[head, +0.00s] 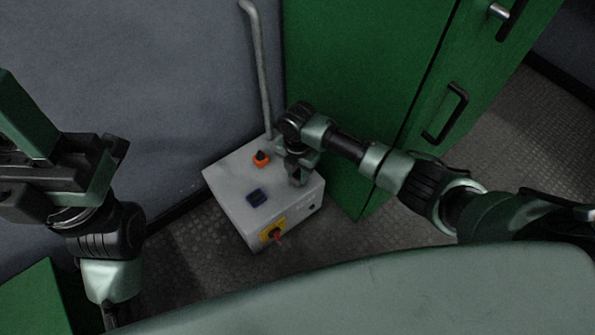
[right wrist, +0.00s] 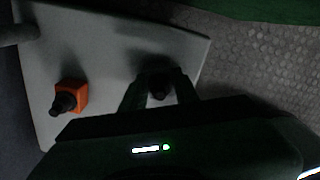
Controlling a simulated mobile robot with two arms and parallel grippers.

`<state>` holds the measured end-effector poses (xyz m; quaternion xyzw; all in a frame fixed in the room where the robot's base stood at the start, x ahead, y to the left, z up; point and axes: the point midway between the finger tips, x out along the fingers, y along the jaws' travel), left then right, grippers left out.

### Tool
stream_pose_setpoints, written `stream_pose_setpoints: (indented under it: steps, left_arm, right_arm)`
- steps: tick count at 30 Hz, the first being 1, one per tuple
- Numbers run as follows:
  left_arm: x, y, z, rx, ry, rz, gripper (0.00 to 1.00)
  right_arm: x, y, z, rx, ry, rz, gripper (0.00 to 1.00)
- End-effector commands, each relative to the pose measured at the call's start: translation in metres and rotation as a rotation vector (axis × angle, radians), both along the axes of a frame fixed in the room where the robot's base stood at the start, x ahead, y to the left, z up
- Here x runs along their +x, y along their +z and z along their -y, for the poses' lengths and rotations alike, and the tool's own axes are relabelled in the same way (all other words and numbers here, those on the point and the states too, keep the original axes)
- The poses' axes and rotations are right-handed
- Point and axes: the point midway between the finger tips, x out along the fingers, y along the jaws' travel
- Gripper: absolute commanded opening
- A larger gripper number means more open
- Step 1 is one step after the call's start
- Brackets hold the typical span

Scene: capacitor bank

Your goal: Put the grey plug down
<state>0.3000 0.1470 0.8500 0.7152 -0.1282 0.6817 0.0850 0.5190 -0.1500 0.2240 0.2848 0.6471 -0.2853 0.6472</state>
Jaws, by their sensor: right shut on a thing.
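My right gripper (head: 299,178) points down at the top of a light grey box, near the box's back right corner. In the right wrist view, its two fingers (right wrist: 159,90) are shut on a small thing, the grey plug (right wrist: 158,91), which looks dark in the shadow. The fingers hide most of the plug, and I cannot tell whether it touches the box top. My left gripper (head: 65,175) is at the left of the head view, away from the box; I cannot tell whether its jaws are apart.
The box (head: 228,182) carries an orange block with a black knob (head: 261,158), a dark blue square (head: 257,197), and a red switch on a yellow plate (head: 273,231). A grey pipe (head: 262,70) rises behind it. A green cabinet (head: 350,60) stands close on the right.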

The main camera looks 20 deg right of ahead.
Motion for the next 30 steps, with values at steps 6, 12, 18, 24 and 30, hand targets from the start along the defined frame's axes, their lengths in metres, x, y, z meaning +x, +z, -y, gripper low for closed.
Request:
stream_pose_setpoints:
  steps: [6, 12, 18, 24, 30]
  left_arm:
    - [0.000, 0.000, 0.000, 0.000, 0.000, 0.000, 0.36]
    - [0.000, 0.001, 0.000, 0.000, 0.000, 0.000, 0.36]
    - [-0.001, 0.006, 0.000, -0.002, 0.000, 0.006, 0.36]
    - [0.000, -0.006, -0.003, -0.009, -0.003, -0.090, 0.36]
    - [-0.006, -0.016, -0.005, -0.014, -0.007, -0.157, 0.36]
  right_arm:
    - [0.000, 0.000, 0.000, 0.000, 0.000, 0.000, 0.52]
    - [0.000, 0.000, 0.000, 0.000, 0.000, 0.000, 0.52]
    - [0.001, 0.018, 0.000, 0.001, 0.000, 0.002, 0.52]
    - [0.001, 0.065, 0.000, 0.001, 0.001, 0.004, 0.52]
    - [0.001, 0.107, 0.000, -0.001, 0.001, 0.002, 0.52]
